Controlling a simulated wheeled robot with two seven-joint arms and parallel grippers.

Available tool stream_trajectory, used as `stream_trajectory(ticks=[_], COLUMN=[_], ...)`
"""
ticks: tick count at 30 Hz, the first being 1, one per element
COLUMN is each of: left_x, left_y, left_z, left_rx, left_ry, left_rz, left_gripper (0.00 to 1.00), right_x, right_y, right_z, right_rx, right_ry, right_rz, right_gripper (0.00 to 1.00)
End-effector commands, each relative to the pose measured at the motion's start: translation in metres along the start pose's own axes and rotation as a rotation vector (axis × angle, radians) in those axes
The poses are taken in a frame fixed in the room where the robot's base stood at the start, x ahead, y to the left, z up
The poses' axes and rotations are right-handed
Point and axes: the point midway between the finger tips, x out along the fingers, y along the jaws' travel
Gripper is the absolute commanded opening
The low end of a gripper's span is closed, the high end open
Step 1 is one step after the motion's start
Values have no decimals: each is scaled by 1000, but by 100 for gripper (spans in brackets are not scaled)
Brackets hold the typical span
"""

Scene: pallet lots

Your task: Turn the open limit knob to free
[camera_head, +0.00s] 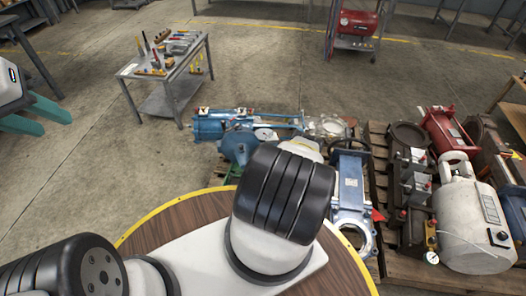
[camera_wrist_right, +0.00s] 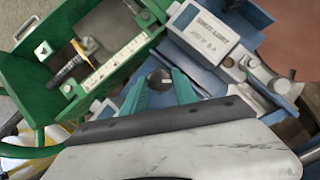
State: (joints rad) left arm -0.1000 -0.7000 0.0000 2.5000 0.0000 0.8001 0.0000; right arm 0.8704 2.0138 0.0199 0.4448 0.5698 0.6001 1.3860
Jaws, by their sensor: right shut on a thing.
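In the right wrist view, my right gripper (camera_wrist_right: 159,82) has its two green fingers around a small grey part, which looks like the open limit knob (camera_wrist_right: 161,76). The fingers are shut on it, and they hide much of it, so its setting cannot be read. A grey-blue block (camera_wrist_right: 207,32) with lettering too blurred to read for certain sits just above right. In the head view my arm hides the right gripper and the knob. My left gripper (camera_head: 54,122) is at the left edge, its teal fingers apart and empty, over bare floor.
A green bracket with a spring and a scale plate (camera_wrist_right: 110,66) lies left of the fingers. The head view shows blue valve gear (camera_head: 351,185) on a pallet, a white tank (camera_head: 468,215) at right, and a tool cart (camera_head: 168,80) at back left. Floor between is clear.

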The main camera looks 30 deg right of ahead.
Motion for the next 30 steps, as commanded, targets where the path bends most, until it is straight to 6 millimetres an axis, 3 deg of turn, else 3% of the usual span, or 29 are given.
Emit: stream_trajectory(ticks=[20, 21, 23, 30], left_x=[0, 0, 0, 0], left_y=[0, 0, 0, 0], left_z=[0, 0, 0, 0], left_rx=[0, 0, 0, 0], left_ry=[0, 0, 0, 0], left_rz=[0, 0, 0, 0], left_gripper=[36, 36, 36, 36], right_x=[1, 1, 1, 0], right_y=[1, 1, 1, 0], right_z=[-1, -1, -1, 0], right_rx=[-30, -30, -30, -30], right_ry=[1, 1, 1, 1], right_rz=[18, 18, 18, 17], right_gripper=[0, 40, 52, 54])
